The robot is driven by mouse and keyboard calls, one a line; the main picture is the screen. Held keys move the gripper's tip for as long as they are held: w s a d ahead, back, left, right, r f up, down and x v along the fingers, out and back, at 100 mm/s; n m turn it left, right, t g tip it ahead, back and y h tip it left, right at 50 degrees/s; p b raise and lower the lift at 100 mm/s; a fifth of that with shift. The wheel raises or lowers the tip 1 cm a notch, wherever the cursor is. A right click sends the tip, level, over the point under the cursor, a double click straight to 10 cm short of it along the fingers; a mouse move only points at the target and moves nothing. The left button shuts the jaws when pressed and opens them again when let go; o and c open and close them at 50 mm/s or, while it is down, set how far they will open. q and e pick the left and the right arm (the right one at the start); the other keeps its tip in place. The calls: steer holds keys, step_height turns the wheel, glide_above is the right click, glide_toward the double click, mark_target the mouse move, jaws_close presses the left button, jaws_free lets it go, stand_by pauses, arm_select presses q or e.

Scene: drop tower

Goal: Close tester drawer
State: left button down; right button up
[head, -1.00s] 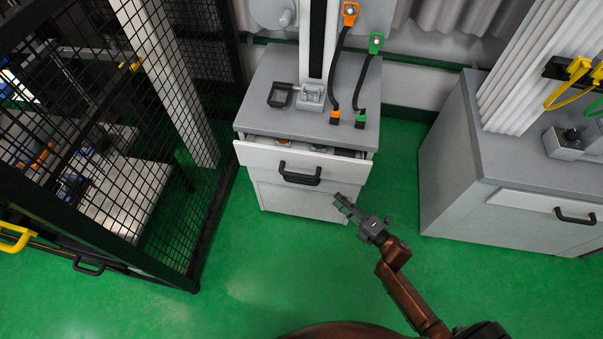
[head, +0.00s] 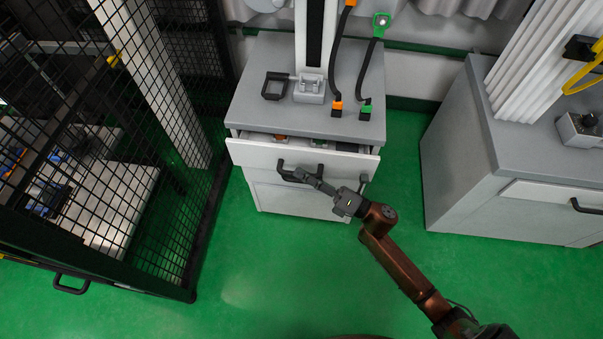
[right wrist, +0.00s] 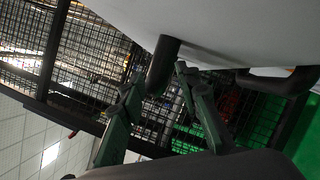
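The tester drawer (head: 250,155) is a light grey front under the tester's worktop. It stands partly open, with small orange and green things showing in the gap behind it. Its dark handle (head: 284,172) is partly covered by my right gripper (head: 304,175), which is right at the drawer front. In the right wrist view, the gripper's two fingers (right wrist: 160,76) are spread apart. One end of the dark handle (right wrist: 164,62) lies between or just beyond the fingertips; I cannot tell if they touch. The pale drawer front (right wrist: 240,30) fills the upper right. My left gripper is not in view.
The tester cabinet (head: 255,100) carries a column, a dark bracket (head: 275,86) and orange and green plugged cables. A black mesh cage (head: 190,230) stands at left. Another grey cabinet (head: 460,180) stands at right. The green floor (head: 260,270) in front is clear.

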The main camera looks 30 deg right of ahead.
steer(key=shift+w+a, duration=0.1)
steer(key=shift+c, duration=0.2)
jaws_close()
stand_by(0.5)
